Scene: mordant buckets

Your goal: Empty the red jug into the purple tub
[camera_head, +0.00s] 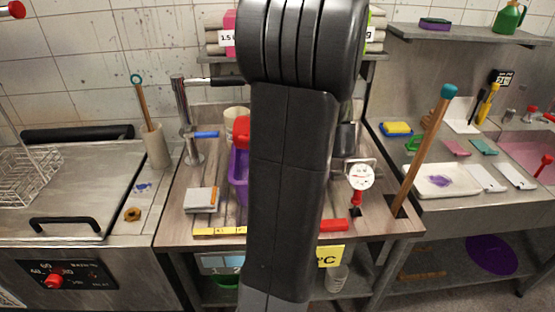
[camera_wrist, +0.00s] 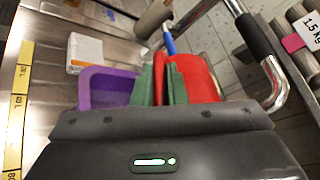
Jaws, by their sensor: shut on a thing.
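The red jug (camera_wrist: 196,78) is right in front of my gripper (camera_wrist: 160,82) in the wrist view. The green fingers are shut on a thin red part of it, which looks like its handle. The purple tub (camera_wrist: 103,86) is just left of the jug, partly hidden by my gripper. In the head view, a piece of the red jug (camera_head: 242,130) shows above the purple tub (camera_head: 238,176), beside my arm. My arm hides most of both there, and my gripper. The inside of the jug is hidden, and I cannot tell its tilt.
A tap (camera_head: 186,115) stands left of the tub. A dial thermometer (camera_head: 361,178) and a leaning wooden stick (camera_head: 424,150) are at right. The counter left of the tub has some bare room.

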